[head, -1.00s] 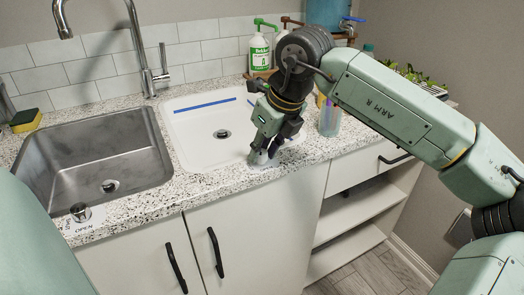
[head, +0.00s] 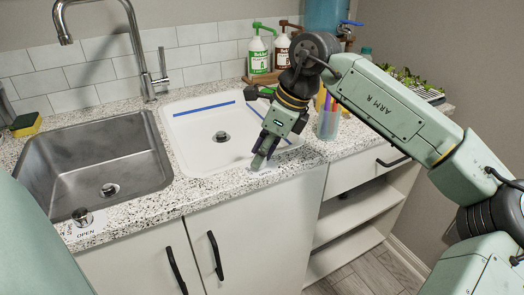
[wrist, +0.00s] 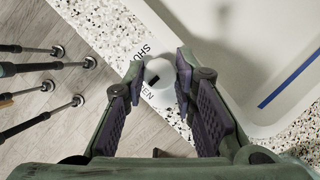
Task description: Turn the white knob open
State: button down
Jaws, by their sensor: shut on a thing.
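The white knob (wrist: 160,97) sits at the counter's front edge, beside the white basin. In the wrist view it is between the two fingers of my gripper (wrist: 159,68), with a small black mark on its top. Printed letters, partly covered, show beside it: "SHU" above and "EN" below. My gripper is shut on the knob. In the head view my gripper (head: 260,161) points down at the counter in front of the basin, and its fingers hide most of the knob.
The white basin (head: 185,166) with a blue stripe lies just behind. A steel sink (head: 60,165) and a metal knob (head: 82,217) labelled "OPEN" are on the left. A pen cup (head: 328,122) and pump bottles (head: 257,52) stand nearby. Cabinet handles (head: 215,255) stick out below.

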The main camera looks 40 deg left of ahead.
dwell(0.3)
jog(key=c, duration=1.3)
grip_release()
jog(key=v, duration=1.2)
